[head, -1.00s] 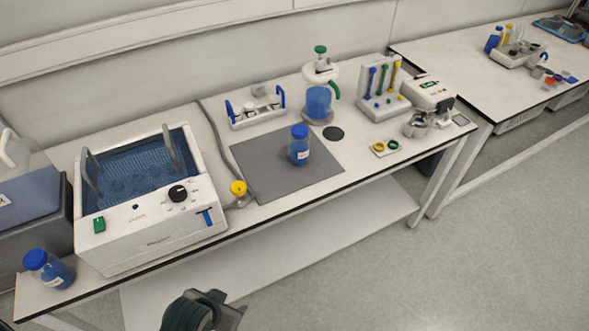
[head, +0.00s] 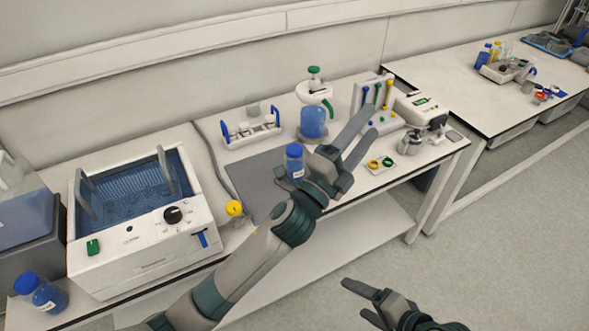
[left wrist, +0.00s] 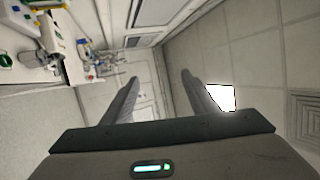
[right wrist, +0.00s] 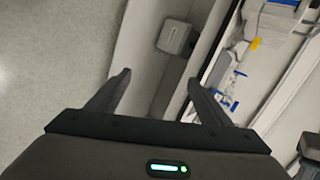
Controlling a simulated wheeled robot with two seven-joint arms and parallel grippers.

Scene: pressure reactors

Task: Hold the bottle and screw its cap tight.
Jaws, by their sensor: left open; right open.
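A clear bottle of blue liquid with a blue cap (head: 294,160) stands upright on the grey mat (head: 261,190). The cap sits on its neck; how tight it is cannot be seen. My left gripper (head: 370,121) is open and empty, above the bench to the right of the bottle; its wrist partly covers the mat. My left fingers also show apart in the left wrist view (left wrist: 161,77). My right gripper (head: 356,299) is open and empty, low in front of the bench and away from the bottle. Its spread fingers show in the right wrist view (right wrist: 160,75).
A second blue-capped bottle (head: 40,293) stands at the bench's front left corner. A water bath (head: 140,255) is left of the mat. A vial rack (head: 249,130), a blue vessel on a stand (head: 313,122) and a tool rack stand behind. Floor at right is clear.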

